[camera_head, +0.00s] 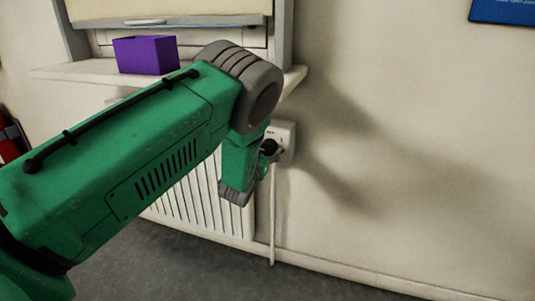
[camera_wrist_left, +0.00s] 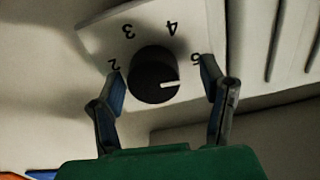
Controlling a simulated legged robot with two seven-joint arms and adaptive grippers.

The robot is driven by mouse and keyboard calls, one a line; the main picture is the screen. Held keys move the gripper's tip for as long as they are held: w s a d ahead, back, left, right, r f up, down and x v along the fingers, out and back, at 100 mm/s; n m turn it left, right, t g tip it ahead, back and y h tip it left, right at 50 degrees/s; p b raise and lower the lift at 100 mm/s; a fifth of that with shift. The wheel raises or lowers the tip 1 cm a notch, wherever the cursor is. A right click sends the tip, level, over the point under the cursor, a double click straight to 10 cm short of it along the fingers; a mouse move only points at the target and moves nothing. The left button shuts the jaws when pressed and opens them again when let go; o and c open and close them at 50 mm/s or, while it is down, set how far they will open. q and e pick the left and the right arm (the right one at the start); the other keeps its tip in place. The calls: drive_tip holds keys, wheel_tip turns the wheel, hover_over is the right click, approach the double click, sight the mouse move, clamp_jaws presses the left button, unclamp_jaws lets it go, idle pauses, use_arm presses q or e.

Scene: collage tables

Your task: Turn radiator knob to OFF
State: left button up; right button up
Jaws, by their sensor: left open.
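The radiator knob is a round black knob (camera_wrist_left: 146,84) with a white pointer line. It sits on a white wall plate (camera_wrist_left: 93,35), and the numbers 2, 3, 4 and 5 show around it. The pointer aims right in the wrist view, a little below the partly hidden 5. My left gripper (camera_wrist_left: 162,78) is open, with one blue-padded finger on each side of the knob. Whether the pads touch it I cannot tell. In the head view the knob (camera_head: 269,146) is just past my green left wrist, which hides most of the gripper. My right gripper is not in view.
The white radiator (camera_head: 190,207) stands below the windowsill (camera_head: 90,72), behind my left arm. A purple box (camera_head: 146,55) sits on the sill. A thin white pipe (camera_head: 272,215) runs down from the plate to the floor. The wall on the right is bare apart from a blue sign (camera_head: 505,10).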

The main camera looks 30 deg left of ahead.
use_arm(q)
drive_tip(key=shift+w+a, duration=0.15)
drive_tip(key=shift+w, duration=0.25)
drive_tip(key=shift+d+r, duration=0.25)
drive_tip(key=shift+d, duration=0.45)
drive_tip(key=shift+c, duration=0.8)
drive_tip(key=c, duration=0.7)
drive_tip(key=shift+c, duration=1.2)
drive_tip(key=shift+a+f, duration=0.1)
drive_tip(key=shift+a, duration=0.25)
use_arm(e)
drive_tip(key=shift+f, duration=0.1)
use_arm(q)
drive_tip(key=shift+d, duration=0.15)
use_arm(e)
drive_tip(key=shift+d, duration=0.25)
